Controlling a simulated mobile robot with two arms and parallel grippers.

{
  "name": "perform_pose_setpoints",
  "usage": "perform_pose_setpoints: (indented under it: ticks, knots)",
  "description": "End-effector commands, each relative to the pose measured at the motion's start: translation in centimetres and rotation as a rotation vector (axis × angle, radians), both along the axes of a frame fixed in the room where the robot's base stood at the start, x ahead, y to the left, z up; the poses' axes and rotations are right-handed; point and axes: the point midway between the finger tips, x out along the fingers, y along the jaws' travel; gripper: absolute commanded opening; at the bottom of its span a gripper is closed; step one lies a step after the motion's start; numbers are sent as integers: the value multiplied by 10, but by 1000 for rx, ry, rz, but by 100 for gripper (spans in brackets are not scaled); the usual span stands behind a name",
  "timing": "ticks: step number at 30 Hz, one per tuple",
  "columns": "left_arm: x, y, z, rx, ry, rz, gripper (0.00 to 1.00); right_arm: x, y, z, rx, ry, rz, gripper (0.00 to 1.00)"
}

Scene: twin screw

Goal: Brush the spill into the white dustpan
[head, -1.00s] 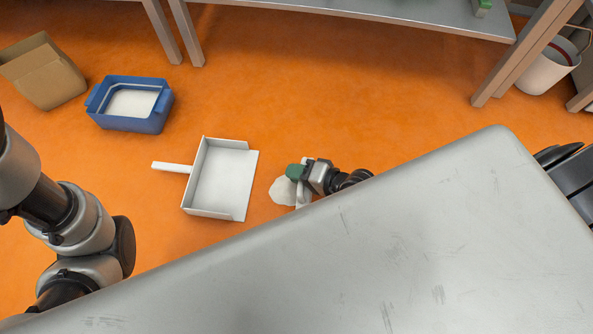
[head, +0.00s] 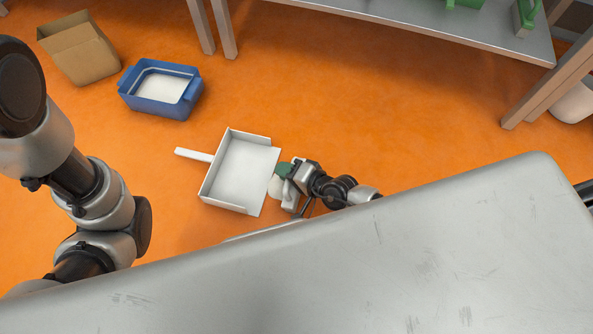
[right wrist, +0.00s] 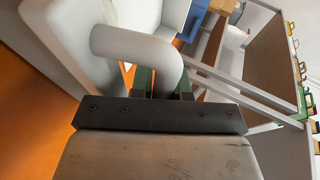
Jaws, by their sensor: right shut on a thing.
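The white dustpan (head: 240,172) lies on the orange floor, its handle to the left and its open lip to the right. My right gripper is low beside the lip, shut on the brush. The brush's pale curved handle (right wrist: 140,48) shows between the dark green fingers (right wrist: 160,82) in the right wrist view; its bristles cannot be made out. My left arm is at the left, its gripper out of view.
A blue tub (head: 161,92) with white inside and an open cardboard box (head: 80,50) stand behind the dustpan. A large grey surface (head: 400,250) fills the front. A metal table (head: 420,22) stands at the back. Floor between is clear.

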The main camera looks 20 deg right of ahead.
Motion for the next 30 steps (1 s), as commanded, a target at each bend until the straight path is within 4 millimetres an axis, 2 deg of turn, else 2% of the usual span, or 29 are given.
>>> perform_pose_setpoints:
  ticks: [17, 24, 30]
  knots:
    - [0, 0, 12, 0, 1, 1, 100, 31, 51, 2, 1, -1, 0, 0]
    - [1, 0, 40, 0, 4, 0, 100, 28, 45, 30, 1, -1, 0, 0]
    - [2, 1, 52, -3, 5, -2, 100, 26, 42, 43, -1, -1, 0, 0]
